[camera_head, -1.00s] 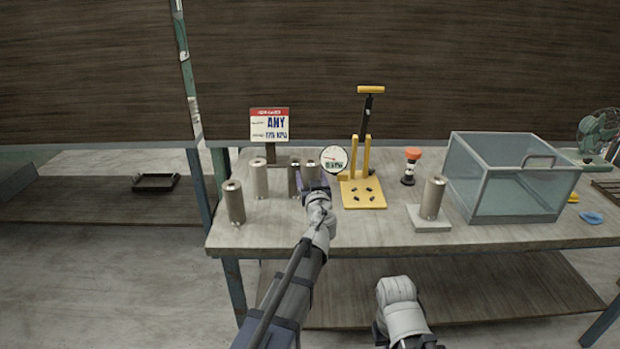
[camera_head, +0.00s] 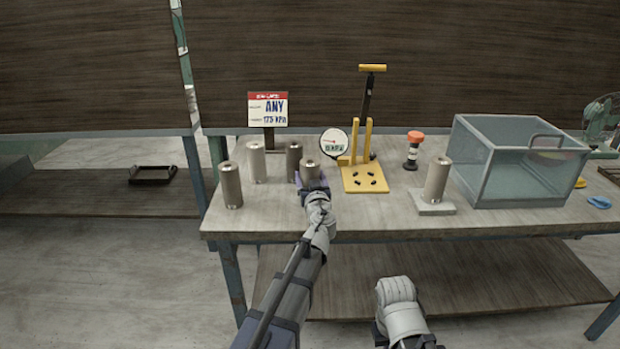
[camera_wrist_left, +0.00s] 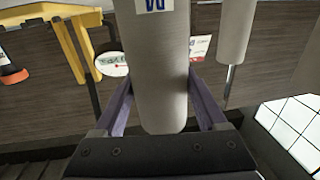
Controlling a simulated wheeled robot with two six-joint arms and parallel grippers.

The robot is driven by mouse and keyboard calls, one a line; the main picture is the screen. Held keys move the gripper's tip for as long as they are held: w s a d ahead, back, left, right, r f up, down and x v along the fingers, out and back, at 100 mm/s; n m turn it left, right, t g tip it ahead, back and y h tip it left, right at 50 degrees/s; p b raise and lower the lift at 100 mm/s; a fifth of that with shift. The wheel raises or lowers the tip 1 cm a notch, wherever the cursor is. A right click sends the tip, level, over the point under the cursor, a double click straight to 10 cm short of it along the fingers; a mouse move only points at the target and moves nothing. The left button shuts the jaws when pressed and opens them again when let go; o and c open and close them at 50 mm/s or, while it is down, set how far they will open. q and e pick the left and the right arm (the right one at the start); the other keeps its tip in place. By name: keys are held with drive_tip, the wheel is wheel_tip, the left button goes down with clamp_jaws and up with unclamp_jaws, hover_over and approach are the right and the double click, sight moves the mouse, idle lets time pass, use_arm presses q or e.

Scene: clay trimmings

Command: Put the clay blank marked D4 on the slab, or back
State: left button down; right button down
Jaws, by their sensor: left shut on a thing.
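My left gripper (camera_head: 312,188) is shut on a grey cylindrical clay blank (camera_head: 310,171). In the left wrist view its purple fingers (camera_wrist_left: 158,105) press on both sides of the blank (camera_wrist_left: 155,70). A blue mark shows cut off at the picture's top edge and cannot be read in full. My right gripper is not in view.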

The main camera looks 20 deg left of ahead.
use_arm(q)
drive_tip(key=shift+f+b, duration=0.4)
idle(0.4)
drive_tip(key=shift+s+f+b, duration=0.35)
drive_tip(key=shift+b, duration=0.4)
unclamp_jaws()
idle(0.3)
drive_tip(key=shift+s+d, duration=0.1)
